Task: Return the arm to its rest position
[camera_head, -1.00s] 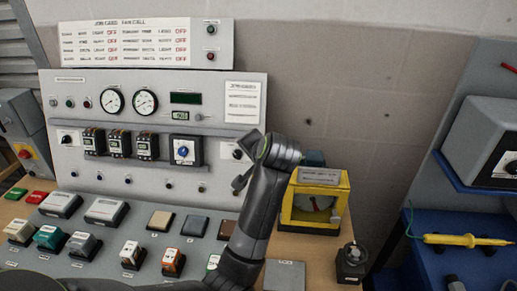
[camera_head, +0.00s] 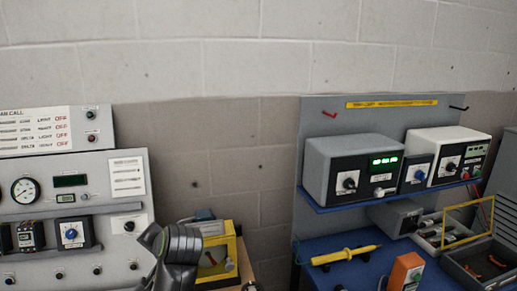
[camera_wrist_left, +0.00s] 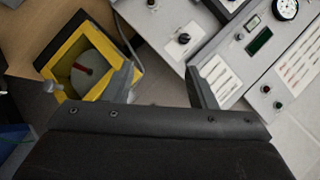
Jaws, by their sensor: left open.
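My left arm (camera_head: 172,258) rises from the bottom edge in the head view, in front of the grey panel and left of the yellow-framed box. Its gripper cannot be made out clearly there. In the left wrist view my left gripper (camera_wrist_left: 160,75) is open, its two fingers wide apart with nothing between them. The yellow-framed box (camera_wrist_left: 88,60) lies beyond the left finger and the grey panel (camera_wrist_left: 222,80) beyond the right one. My right gripper is in no view.
The yellow-framed box (camera_head: 218,252) stands close right of my arm in the head view. The grey panel (camera_head: 110,225) with dials is at left. A blue bench (camera_head: 325,275) at right bears instrument boxes (camera_head: 350,170), a yellow probe (camera_head: 345,255) and an orange device (camera_head: 405,272).

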